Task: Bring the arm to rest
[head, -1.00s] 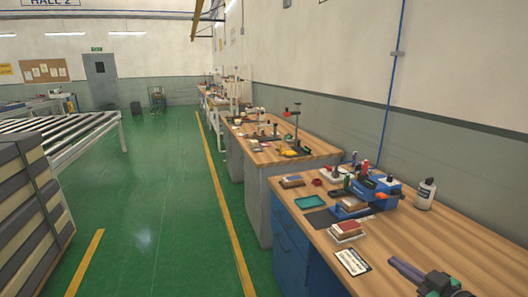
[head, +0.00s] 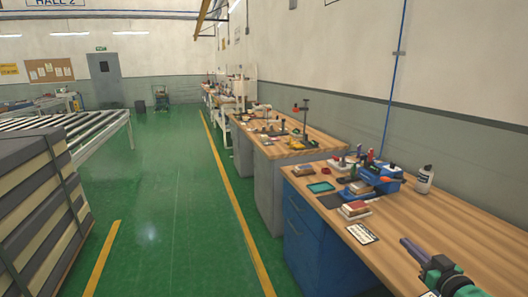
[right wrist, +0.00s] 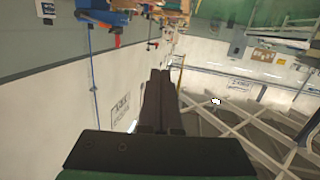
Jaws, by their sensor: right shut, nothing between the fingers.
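My right gripper (head: 416,249) shows at the lower right of the head view, in front of the near workbench (head: 420,223). Its dark fingers are together with nothing between them. The closed fingers also fill the middle of the right wrist view (right wrist: 161,85), which looks upside down along the wall. The gripper appears apart from the bench items. My left gripper is not in view.
The green floor between is clear.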

